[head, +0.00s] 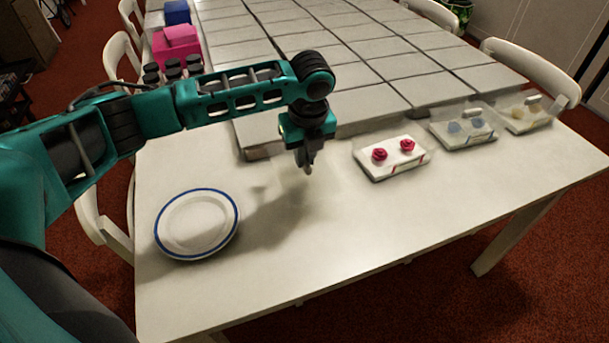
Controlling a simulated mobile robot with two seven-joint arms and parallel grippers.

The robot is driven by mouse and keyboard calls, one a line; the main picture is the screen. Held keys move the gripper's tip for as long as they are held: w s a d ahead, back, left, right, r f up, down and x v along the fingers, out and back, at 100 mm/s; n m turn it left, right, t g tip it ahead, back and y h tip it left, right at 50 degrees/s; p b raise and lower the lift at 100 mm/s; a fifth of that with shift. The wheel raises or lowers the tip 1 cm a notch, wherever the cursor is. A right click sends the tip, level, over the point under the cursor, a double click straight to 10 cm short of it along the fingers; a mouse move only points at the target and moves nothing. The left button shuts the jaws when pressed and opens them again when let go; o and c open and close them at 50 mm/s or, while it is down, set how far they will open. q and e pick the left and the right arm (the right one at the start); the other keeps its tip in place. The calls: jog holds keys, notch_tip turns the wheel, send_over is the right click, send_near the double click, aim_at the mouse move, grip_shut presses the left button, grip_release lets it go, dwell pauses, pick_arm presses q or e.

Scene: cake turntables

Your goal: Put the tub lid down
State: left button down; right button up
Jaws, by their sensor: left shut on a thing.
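My left gripper (306,166) points down over the white table, left of the tubs. It is shut on the tub lid (318,187), which is see-through and hard to make out; only a faint pale outline shows below the fingers. I cannot tell whether the lid touches the table. An open white tub (391,171) with two red roses (379,155) stands to the right of the gripper. My right gripper is not in view.
Two more tubs, one with bluish pieces (464,129) and one with yellowish pieces (519,113), stand farther right, seemingly under clear lids. A blue-rimmed plate (196,224) lies at the left. Grey slabs (370,62) fill the back. The front middle of the table (330,255) is clear.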

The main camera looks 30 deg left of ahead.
aim_at(304, 173)
pick_arm(q)
notch_tip(304, 173, down, 5)
jog(key=shift+f+b, duration=0.1)
jog(key=shift+b, duration=0.4)
jog(key=shift+f, duration=0.35)
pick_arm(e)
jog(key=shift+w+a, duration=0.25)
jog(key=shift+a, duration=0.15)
pick_arm(q)
jog(key=shift+f, duration=0.15)
jog(key=c, duration=1.2)
grip_release()
jog(key=shift+o, duration=0.2)
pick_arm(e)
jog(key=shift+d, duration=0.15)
pick_arm(q)
jog(key=shift+r, duration=0.2)
jog(key=r, duration=0.4)
jog(key=d+r+p, duration=0.1)
jog(key=r, duration=0.3)
jog(key=s+r+p, duration=0.1)
jog(key=r, duration=0.3)
jog(key=shift+s+d, duration=0.1)
jog(key=shift+d, duration=0.05)
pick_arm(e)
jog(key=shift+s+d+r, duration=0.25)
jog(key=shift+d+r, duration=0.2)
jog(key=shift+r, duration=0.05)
